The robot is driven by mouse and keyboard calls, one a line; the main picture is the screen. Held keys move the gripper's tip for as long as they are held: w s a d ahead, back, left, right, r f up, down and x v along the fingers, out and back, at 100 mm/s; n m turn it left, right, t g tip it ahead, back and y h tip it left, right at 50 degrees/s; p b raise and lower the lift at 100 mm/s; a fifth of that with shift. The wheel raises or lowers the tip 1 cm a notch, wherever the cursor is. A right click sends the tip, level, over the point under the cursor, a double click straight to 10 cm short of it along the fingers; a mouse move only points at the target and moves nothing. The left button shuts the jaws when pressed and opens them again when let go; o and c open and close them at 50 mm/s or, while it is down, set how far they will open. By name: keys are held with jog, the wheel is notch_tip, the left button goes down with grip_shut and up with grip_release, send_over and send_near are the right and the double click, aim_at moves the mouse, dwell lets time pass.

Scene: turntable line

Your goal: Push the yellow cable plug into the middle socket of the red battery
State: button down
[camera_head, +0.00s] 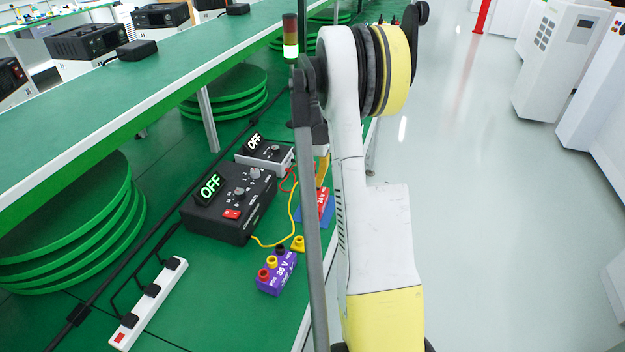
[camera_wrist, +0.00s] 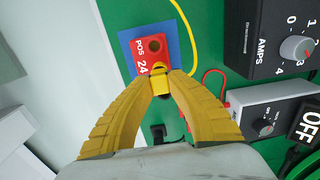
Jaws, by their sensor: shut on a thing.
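The red battery (camera_wrist: 143,62), marked POS and 24, sits on a blue mat (camera_wrist: 128,38) in the wrist view. One red-rimmed socket shows near its far end. My gripper (camera_wrist: 160,88) is shut on the yellow plug (camera_wrist: 160,79), over the middle of the battery. The plug covers the sockets beneath it, and I cannot tell how deep it sits. A yellow cable (camera_wrist: 195,42) loops beside the battery. In the head view the red battery (camera_head: 323,201) is partly hidden by my arm, and the fingertips are hard to make out.
A purple 36 V battery (camera_head: 275,283) stands nearer the camera, with a yellow piece (camera_head: 298,244) beside it. Black (camera_head: 230,212) and white (camera_head: 265,158) control boxes stand left of the red battery. A power strip (camera_head: 150,303) lies farther left. A red cable (camera_wrist: 207,82) runs nearby.

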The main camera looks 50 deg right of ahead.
jog(key=shift+f+b, duration=0.35)
jog(key=shift+f, duration=0.1)
dwell(0.8)
jog(key=c, duration=1.3)
grip_release()
jog(key=shift+c, duration=0.2)
jog(key=shift+r, duration=0.2)
jog(key=shift+r+p, duration=2.4)
jog(key=shift+r, duration=1.2)
